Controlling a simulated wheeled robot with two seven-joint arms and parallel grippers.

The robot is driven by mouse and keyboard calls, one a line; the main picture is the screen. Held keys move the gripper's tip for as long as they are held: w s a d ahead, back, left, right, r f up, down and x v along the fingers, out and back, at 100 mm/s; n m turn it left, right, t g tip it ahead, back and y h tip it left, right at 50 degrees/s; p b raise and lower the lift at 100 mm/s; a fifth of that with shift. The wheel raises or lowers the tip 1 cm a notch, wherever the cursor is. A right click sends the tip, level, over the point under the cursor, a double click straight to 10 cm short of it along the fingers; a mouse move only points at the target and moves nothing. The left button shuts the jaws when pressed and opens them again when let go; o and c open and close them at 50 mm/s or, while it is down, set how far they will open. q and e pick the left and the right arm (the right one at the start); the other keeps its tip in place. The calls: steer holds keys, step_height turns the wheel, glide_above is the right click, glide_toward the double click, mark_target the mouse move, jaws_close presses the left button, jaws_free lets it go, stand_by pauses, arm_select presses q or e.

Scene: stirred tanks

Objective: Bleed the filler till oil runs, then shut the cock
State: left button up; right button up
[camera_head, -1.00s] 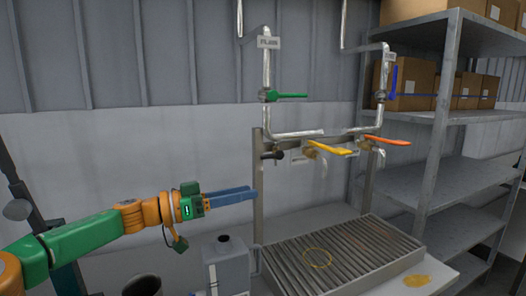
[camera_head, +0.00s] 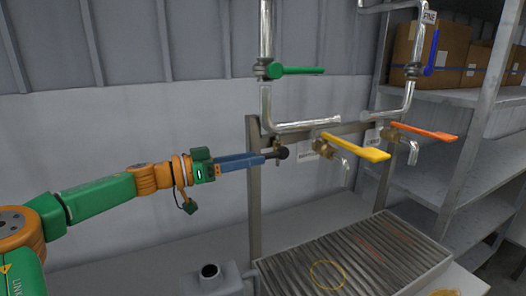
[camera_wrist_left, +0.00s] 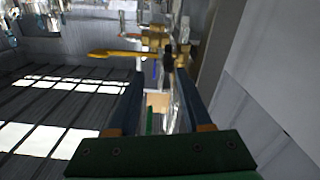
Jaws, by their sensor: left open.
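My left gripper (camera_head: 268,157) is open, its blue fingers level, with the tips close to a small black knob (camera_head: 283,153) by the frame's left post. I cannot tell whether they touch it. In the left wrist view the gripper (camera_wrist_left: 162,75) has its fingers apart, with brass fittings (camera_wrist_left: 155,39) just beyond. A brass cock with a yellow lever (camera_head: 358,147) sits on the left pipe above the drain; its lever also shows in the left wrist view (camera_wrist_left: 112,55). No oil is seen running from its spout (camera_head: 342,163). The green lever (camera_head: 297,70) higher on this pipe lies horizontal.
An orange-lever cock (camera_head: 424,131) and an upright blue lever (camera_head: 432,52) are on the right pipe. A slatted drain grate (camera_head: 350,252) with a yellow ring (camera_head: 327,275) lies below. A grey can (camera_head: 216,280) stands left. Shelves (camera_head: 470,160) with cartons (camera_head: 440,45) stand right.

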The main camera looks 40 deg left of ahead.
mark_target(270, 156)
arm_select(q)
steer(key=w, duration=0.2)
steer(key=w+f, duration=0.1)
steer(key=shift+w+d, duration=0.1)
steer(key=shift+w, duration=0.25)
steer(key=shift+d+r, duration=0.25)
steer(key=shift+d, duration=0.15)
steer(key=shift+w+d, duration=0.2)
steer(key=shift+w, duration=0.1)
steer(key=shift+w+f, duration=0.1)
steer(key=shift+c, duration=0.2)
jaws_close()
